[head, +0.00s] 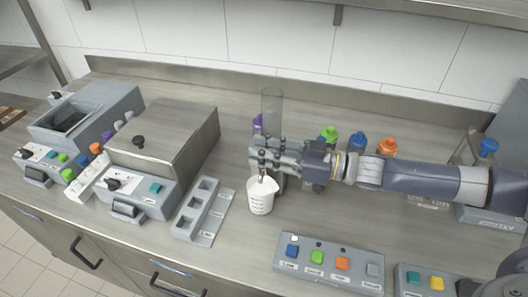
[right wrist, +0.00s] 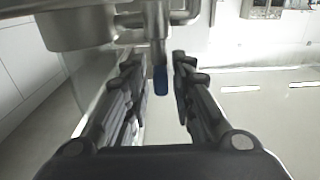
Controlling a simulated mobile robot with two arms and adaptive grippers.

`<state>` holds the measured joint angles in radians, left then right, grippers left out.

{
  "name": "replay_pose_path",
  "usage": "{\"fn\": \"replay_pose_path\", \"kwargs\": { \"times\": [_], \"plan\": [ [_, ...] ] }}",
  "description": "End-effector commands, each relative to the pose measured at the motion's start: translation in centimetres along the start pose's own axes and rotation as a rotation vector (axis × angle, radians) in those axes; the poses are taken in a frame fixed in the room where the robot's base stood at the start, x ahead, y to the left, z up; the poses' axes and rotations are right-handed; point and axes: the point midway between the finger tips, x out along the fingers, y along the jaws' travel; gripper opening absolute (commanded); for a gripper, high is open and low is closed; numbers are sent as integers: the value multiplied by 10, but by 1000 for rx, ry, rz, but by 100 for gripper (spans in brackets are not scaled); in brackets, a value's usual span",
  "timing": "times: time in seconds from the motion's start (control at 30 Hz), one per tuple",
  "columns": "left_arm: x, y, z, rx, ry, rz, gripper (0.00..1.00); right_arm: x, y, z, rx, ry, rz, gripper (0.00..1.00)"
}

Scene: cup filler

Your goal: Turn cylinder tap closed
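A clear upright cylinder (head: 271,108) stands near the back of the counter, its lower part hidden behind my right gripper (head: 268,155). A white measuring cup (head: 261,196) stands just in front of and below the gripper. In the right wrist view, a blue tap handle (right wrist: 160,80) hangs under metal tap parts (right wrist: 155,25). My right gripper (right wrist: 159,85) is open there, with a finger on each side of the handle and visible gaps to it. The tap handle is hidden in the head view. My left gripper is not in view.
Green, blue and orange bottles stand behind my right arm, the blue one (head: 357,141) in the middle. A button panel (head: 325,264) lies at the front right. A grey slotted holder (head: 200,212) and a lidded machine (head: 155,150) are left of the cup.

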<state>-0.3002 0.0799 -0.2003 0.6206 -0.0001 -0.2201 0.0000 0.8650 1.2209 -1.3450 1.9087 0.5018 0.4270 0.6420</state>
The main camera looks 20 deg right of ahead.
Motion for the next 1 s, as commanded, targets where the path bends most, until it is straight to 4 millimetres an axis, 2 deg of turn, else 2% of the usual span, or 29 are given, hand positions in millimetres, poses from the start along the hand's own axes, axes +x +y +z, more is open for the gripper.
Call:
{"fn": "replay_pose_path", "kwargs": {
  "times": [0.37, 0.47, 0.8, 1.0],
  "plan": [
    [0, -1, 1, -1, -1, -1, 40, -4, 0, 3, 3, -6, 3, 30],
    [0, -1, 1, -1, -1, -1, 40, -14, 0, 4, 3, -7, 4, 30],
    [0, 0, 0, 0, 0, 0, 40, -64, 0, 3, 2, -7, 3, 30],
    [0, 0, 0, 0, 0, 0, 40, -79, -1, 1, 1, -3, 0, 30]
  ]
}}
